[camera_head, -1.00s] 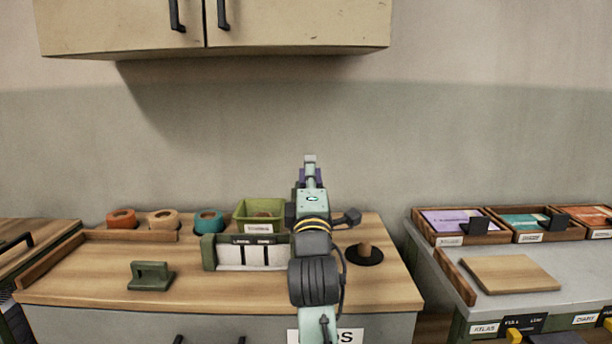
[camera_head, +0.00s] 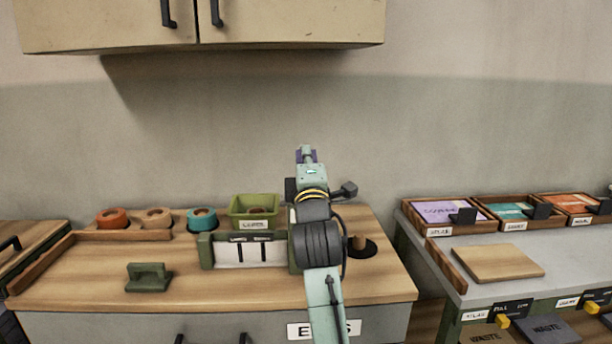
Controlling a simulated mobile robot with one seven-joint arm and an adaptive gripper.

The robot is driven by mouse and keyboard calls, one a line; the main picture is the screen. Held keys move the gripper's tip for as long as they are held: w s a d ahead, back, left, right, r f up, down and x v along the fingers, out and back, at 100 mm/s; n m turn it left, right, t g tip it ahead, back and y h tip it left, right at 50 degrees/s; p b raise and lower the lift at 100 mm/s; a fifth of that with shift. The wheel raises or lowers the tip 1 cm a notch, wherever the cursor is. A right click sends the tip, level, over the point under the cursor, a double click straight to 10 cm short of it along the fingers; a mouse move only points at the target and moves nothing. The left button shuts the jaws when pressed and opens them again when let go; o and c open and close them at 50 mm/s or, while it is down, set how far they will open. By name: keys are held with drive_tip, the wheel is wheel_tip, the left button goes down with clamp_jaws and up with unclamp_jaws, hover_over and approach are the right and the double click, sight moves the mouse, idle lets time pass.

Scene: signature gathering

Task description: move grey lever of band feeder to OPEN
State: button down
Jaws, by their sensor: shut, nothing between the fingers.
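My gripper (camera_head: 306,154) is at the far end of my arm, raised in front of the wall, above the back of the wooden counter. It points away from the camera, is shut and touches nothing visible. I cannot make out a band feeder or a grey lever for certain in this view. A green-framed holder (camera_head: 206,251) with white slotted panels stands on the counter, left of my arm, which hides its right end.
Orange (camera_head: 112,218), tan (camera_head: 158,217) and teal (camera_head: 202,219) rolls, a green bin (camera_head: 254,206), a green handled block (camera_head: 148,277) and a black-based peg (camera_head: 361,246) stand on the counter. Right, a grey bench (camera_head: 400,216) holds wooden trays (camera_head: 440,232) and a board (camera_head: 497,263). A cupboard (camera_head: 290,22) hangs above.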

drive_tip(key=shift+x, duration=1.15)
drive_tip(key=shift+w+f, duration=0.1)
